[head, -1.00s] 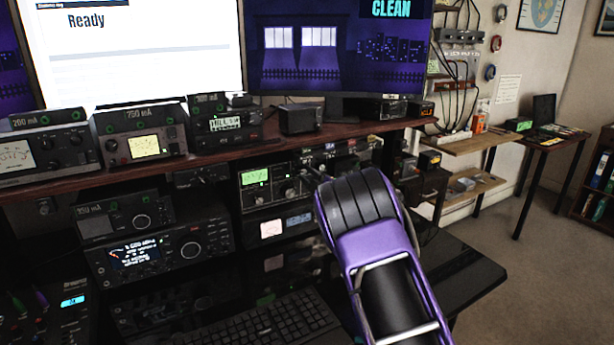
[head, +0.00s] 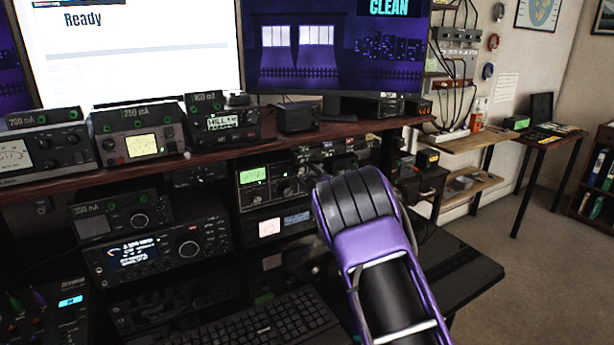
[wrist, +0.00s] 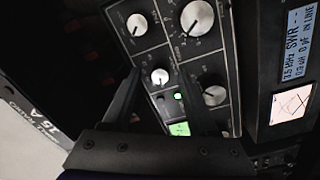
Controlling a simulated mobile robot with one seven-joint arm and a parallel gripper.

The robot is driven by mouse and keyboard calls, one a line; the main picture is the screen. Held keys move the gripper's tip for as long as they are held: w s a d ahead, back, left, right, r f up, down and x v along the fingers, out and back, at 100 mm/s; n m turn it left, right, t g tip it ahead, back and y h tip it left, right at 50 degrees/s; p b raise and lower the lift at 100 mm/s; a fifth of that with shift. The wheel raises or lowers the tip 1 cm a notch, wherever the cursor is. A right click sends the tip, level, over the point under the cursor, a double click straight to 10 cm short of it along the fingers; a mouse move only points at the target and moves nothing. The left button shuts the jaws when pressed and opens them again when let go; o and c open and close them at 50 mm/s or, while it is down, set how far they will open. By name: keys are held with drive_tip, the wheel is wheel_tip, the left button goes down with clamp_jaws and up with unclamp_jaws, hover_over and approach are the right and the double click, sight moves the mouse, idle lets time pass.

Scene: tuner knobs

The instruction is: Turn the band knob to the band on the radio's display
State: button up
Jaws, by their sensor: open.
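The tuner (head: 248,200) sits under the shelf in the head view, with a green-lit display (head: 253,175) and dark-panelled knobs. In the wrist view its panel holds a small knob (wrist: 159,77), a larger knob (wrist: 214,95) and two more knobs (wrist: 196,18) (wrist: 137,24). Their labels are too small to read. My gripper (wrist: 160,80) is open, its two dark fingers on either side of the small knob; I cannot tell whether they touch it. In the head view my purple arm hides the gripper. A radio (head: 160,250) at lower left has a lit display (head: 134,252), whose text is unreadable.
A lit unit (wrist: 297,60) beside the tuner shows "3.5 MHz SWR" in the wrist view. The wooden shelf (head: 330,133) with meters overhangs the tuner. A keyboard (head: 270,325) lies below. Open floor is at right.

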drive_tip(key=v, duration=1.7)
drive_tip(key=shift+s, duration=0.15)
drive_tip(key=shift+d, duration=0.15)
